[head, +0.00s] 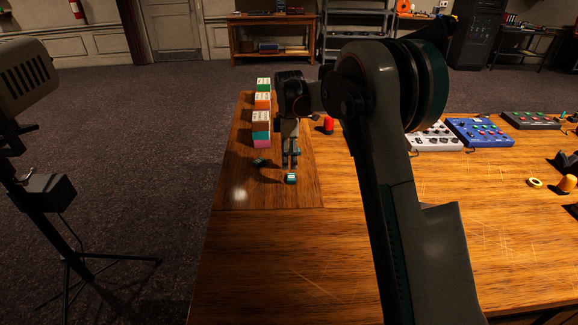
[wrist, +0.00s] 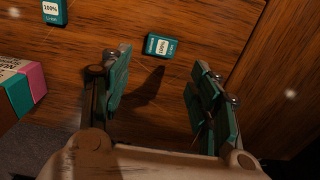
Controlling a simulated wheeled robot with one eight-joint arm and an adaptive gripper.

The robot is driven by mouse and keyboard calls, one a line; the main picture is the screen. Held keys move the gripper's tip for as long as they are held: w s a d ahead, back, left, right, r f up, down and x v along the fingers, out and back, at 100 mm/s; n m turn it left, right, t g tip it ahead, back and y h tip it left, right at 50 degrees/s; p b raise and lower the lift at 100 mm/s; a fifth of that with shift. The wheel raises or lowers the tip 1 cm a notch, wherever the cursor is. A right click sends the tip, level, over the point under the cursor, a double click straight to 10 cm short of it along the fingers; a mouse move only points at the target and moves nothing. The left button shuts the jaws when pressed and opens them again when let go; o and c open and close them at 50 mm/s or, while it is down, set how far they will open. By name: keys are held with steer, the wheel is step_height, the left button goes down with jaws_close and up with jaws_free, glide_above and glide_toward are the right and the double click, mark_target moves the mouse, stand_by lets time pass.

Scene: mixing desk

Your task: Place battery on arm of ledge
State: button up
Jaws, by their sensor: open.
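A teal battery (wrist: 160,46) with a white "100%" label lies flat on the wood, just beyond and between my fingertips in the wrist view. A second teal battery (wrist: 54,11) lies at the upper left of that view, partly cut off. In the head view a small teal battery (head: 290,179) lies just below my gripper (head: 291,155), which points down over the desk. My gripper (wrist: 158,85) is open, with nothing between its pads. A dark teal item (head: 259,162) lies left of it. I cannot make out a separate ledge arm.
Stacked coloured boxes (head: 261,121) stand along the desk's left side; one box (wrist: 20,90) is close to my left finger. A red object (head: 328,125) and mixers (head: 480,131) are to the right. The desk (head: 262,245) is clear in front.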

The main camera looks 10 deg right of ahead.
steer(key=s+r+m+t, duration=0.3)
steer(key=s+r+m, duration=0.5)
steer(key=s+r, duration=1.05)
steer(key=s+f+m+t, duration=0.2)
steer(key=s+m, duration=0.2)
steer(key=s, duration=0.7)
steer(key=s+f+m+t, duration=0.2)
steer(key=s+f+m, duration=0.1)
steer(key=s, duration=0.8)
steer(key=shift+d+f+m+p, duration=0.15)
steer(key=shift+d+m+p, duration=0.15)
steer(key=shift+d+m, duration=0.1)
